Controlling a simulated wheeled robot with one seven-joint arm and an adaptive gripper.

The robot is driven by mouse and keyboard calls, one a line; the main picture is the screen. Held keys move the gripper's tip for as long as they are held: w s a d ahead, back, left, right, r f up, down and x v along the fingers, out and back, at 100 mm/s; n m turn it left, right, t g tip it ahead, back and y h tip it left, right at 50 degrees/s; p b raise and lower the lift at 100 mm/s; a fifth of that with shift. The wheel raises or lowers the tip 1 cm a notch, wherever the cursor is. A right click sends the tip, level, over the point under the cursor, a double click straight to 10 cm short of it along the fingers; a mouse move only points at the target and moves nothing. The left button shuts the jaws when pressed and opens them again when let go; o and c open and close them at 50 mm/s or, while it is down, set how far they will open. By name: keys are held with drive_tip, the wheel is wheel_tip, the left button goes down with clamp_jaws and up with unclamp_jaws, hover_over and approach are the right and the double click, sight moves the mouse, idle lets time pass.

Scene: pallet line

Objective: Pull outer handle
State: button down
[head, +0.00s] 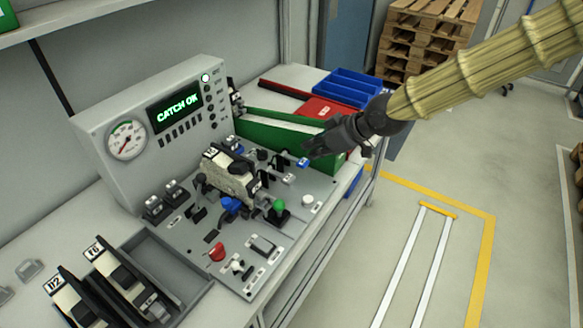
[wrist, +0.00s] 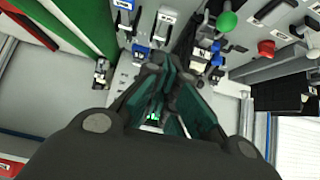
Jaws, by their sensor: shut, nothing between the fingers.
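The control board (head: 322,190) on the bench carries several levers, knobs and switches. No label that I can read marks one of them as the outer handle. A blue-tipped part (head: 302,163) sits near the board's right side, just below my gripper (head: 308,147). My gripper is shut and empty, above the board's right part. In the wrist view its dark fingers (wrist: 165,62) are together, with blue-marked parts (wrist: 141,51) close beyond them. I cannot tell whether the fingertips touch anything. A green knob (head: 280,206) and a red knob (head: 216,252) stand farther along the board.
A display box (head: 182,130) reading "CATCH OK" with a gauge stands behind the board. A green bin (head: 275,132), red bin (head: 318,112) and blue bins (head: 350,88) lie behind my gripper. A grey tray (head: 150,247) is at the left.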

drive_tip(key=p, duration=0.3)
hover_over(291, 179)
wheel_tip(291, 179, down, 6)
drive_tip(key=shift+s+d+f, duration=0.1)
drive_tip(key=shift+d+f, duration=0.05)
drive_tip(key=shift+f, duration=0.1)
drive_tip(key=f, duration=0.2)
drive_tip(key=shift+a+f+p, duration=0.25)
drive_tip(key=shift+f+p, duration=0.15)
drive_tip(key=shift+f, duration=0.9)
